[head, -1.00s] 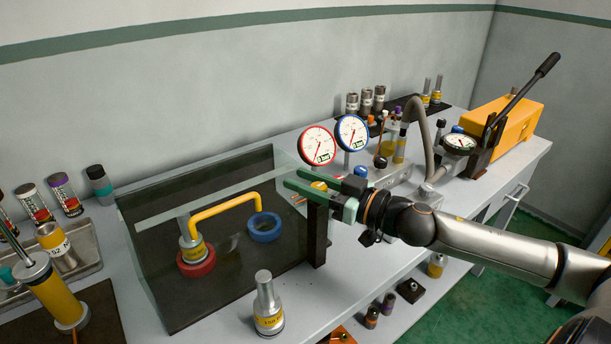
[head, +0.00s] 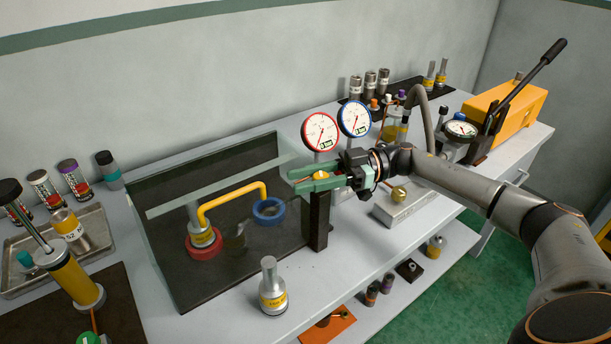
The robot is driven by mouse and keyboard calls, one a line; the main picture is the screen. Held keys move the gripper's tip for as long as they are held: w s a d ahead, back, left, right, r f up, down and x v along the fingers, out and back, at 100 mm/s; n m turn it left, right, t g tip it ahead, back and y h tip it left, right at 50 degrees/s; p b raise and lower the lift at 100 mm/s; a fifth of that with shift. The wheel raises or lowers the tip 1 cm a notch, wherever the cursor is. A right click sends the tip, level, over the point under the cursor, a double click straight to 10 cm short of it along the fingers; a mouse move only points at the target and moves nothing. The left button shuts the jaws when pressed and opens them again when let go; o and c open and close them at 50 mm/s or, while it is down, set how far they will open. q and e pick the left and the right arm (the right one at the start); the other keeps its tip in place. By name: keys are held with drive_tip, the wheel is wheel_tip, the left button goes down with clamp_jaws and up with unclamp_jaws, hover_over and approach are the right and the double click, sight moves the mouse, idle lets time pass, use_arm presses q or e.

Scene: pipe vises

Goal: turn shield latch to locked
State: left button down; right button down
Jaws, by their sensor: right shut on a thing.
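The clear shield (head: 165,262) stands over a dark base plate on the bench. At its right front corner is a dark upright post (head: 318,222). The small orange-yellow shield latch (head: 320,176) is at the top of this post. My right gripper (head: 308,180) reaches in from the right and is shut on the latch, with its green fingers on either side. The fingers hide much of the latch, so its locked or unlocked position cannot be told. My left gripper is out of view.
Behind the shield are a red ring (head: 204,246), a blue ring (head: 268,211) and a yellow bent pipe (head: 232,196). Two gauges (head: 321,132) stand close behind my gripper. A metal fitting (head: 272,288) stands in front of the shield. A yellow pump (head: 508,110) is at the far right.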

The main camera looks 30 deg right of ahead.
drive_tip(key=n+g+b, duration=0.1)
drive_tip(key=n+g, duration=0.1)
drive_tip(key=g, duration=0.1)
drive_tip(key=s+n+g+b, duration=0.1)
drive_tip(key=n+g+b, duration=0.1)
drive_tip(key=g, duration=0.1)
drive_tip(key=n+g+b, duration=0.1)
drive_tip(key=n+g, duration=0.1)
drive_tip(key=g, duration=0.2)
drive_tip(key=shift+s, duration=0.3)
drive_tip(key=c, duration=0.5)
unclamp_jaws()
